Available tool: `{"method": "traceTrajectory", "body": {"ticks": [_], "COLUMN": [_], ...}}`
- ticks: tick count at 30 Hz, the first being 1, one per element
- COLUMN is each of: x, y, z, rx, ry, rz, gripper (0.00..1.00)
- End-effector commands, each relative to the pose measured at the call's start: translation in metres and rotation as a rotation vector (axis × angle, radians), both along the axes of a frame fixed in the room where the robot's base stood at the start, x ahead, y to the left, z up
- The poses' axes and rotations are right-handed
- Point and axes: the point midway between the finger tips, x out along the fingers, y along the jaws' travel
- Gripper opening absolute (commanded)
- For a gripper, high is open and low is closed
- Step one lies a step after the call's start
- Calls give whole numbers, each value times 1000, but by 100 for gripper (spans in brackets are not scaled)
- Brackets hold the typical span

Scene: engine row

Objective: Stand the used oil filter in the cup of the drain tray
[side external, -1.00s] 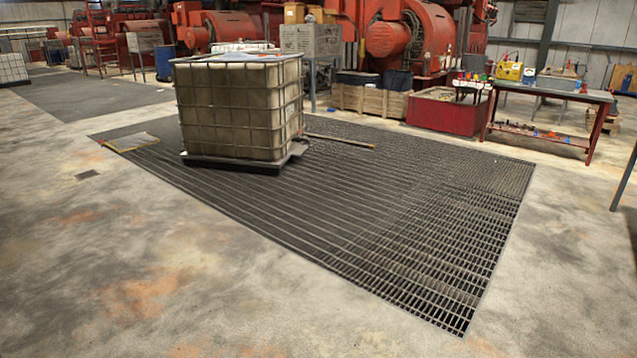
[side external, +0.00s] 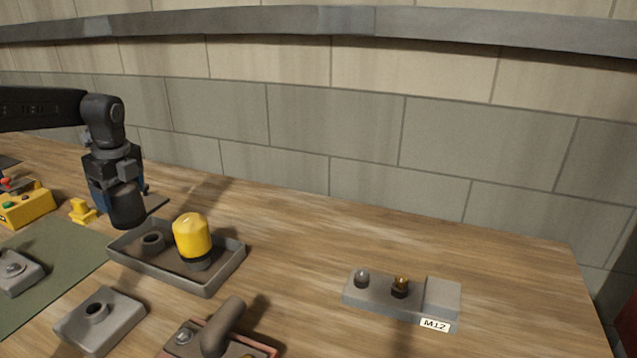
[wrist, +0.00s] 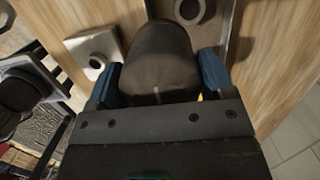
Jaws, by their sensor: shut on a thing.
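My gripper (side external: 116,182) is at the left in the side external view, pointing down near the tray's back left corner. It is shut on a dark, round-ended used oil filter (side external: 127,208), which also shows between my blue fingers in the wrist view (wrist: 158,60). The filter appears to be above the table; its exact height is unclear. The shallow grey drain tray (side external: 160,277) lies in front of it to the right. Its round cup (side external: 152,240) looks empty, and shows at the top of the wrist view (wrist: 188,10).
A yellow-topped cylinder (side external: 193,236) stands in the tray, right of the cup. A grey block with a hole (side external: 98,318) and a dark-handled thing (side external: 222,328) lie in front. A block marked M12 (side external: 400,297) stands right. A yellow button box (side external: 26,207) is far left.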

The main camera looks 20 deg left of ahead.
Motion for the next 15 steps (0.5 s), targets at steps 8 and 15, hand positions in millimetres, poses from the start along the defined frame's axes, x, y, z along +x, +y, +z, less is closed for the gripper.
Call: {"method": "traceTrajectory", "body": {"ticks": [8, 15], "x": [44, 49], "y": [16, 18], "z": [-7, -7], "rx": [0, -1], "ry": [-3, -3], "rz": [-1, -1], "gripper": [49, 49]}}
